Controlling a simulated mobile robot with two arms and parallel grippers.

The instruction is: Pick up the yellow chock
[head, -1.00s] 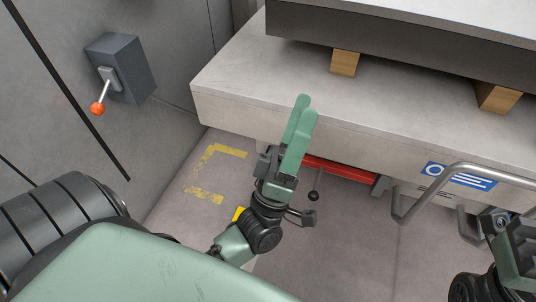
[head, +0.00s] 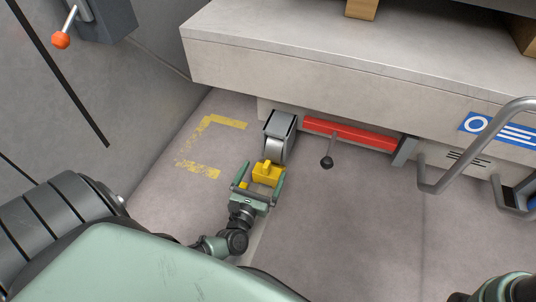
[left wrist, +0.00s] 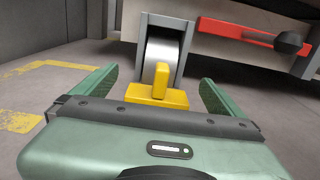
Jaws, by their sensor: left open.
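The yellow chock (head: 266,173) sits on the floor in front of a grey wheel in its housing, low at the front of the pale machine. My left gripper (head: 261,176) is open, with one green finger on each side of the chock. In the left wrist view the chock (left wrist: 158,93) stands between the two open fingers (left wrist: 156,88), its upright block facing the wheel. I see a gap between the chock and each finger. My right gripper is not in view; only a part of my right arm shows at the lower right.
The grey wheel (head: 277,148) and its housing (head: 281,122) stand just behind the chock. A red bar (head: 350,134) and a black-knobbed lever (head: 327,162) are to the right. A metal rail (head: 430,185) juts out further right. The yellow-marked floor (head: 200,170) at left is clear.

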